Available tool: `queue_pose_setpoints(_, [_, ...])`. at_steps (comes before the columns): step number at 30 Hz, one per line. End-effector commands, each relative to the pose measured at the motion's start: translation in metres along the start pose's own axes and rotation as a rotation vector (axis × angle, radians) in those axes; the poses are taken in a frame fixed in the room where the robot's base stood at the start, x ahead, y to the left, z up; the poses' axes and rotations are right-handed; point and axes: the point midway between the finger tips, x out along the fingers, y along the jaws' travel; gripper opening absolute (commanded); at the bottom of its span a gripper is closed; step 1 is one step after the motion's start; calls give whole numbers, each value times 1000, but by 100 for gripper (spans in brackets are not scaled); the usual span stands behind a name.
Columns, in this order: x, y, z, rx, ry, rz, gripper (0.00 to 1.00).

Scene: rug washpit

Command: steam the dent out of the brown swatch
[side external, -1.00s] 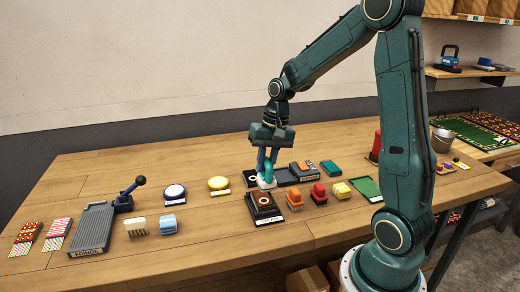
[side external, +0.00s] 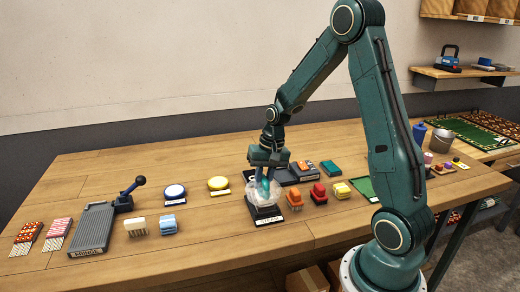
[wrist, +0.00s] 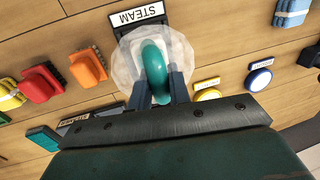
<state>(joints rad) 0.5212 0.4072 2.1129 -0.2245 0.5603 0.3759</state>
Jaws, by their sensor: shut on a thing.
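My gripper (side external: 264,180) is shut on a teal steamer (wrist: 155,68) and holds it over the black stand labelled STEAM (side external: 268,215). A pale, see-through cloud of steam (side external: 265,192) spreads around the steamer's lower end and over the stand. It also shows in the wrist view (wrist: 126,65), between and around my gripper's fingers (wrist: 158,92). The brown swatch is hidden under the cloud and the steamer, so I cannot see the dent or whether the steamer touches the swatch.
Orange (side external: 294,200), red (side external: 318,193) and yellow (side external: 342,190) brushes stand close right of the stand. Dark pads (side external: 285,178) lie behind. A yellow disc (side external: 218,183) and a blue disc (side external: 174,191) sit left. A grey FRINGE board (side external: 92,229) lies farther left.

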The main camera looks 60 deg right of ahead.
Motion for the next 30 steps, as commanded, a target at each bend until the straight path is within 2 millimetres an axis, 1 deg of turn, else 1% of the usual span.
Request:
queue_pose_setpoints(7, [0,1,-20,1,2,0,0])
queue_pose_setpoints(9, [0,0,-11,0,-1,0,0])
queue_pose_setpoints(21, [0,0,23,0,-1,0,0])
queue_pose_setpoints(23, [-4,-1,22,0,2,-1,0])
queue_pose_setpoints(25, [-20,-4,21,-2,8,-3,0])
queue_pose_setpoints(30, [-34,-7,22,0,4,-1,0])
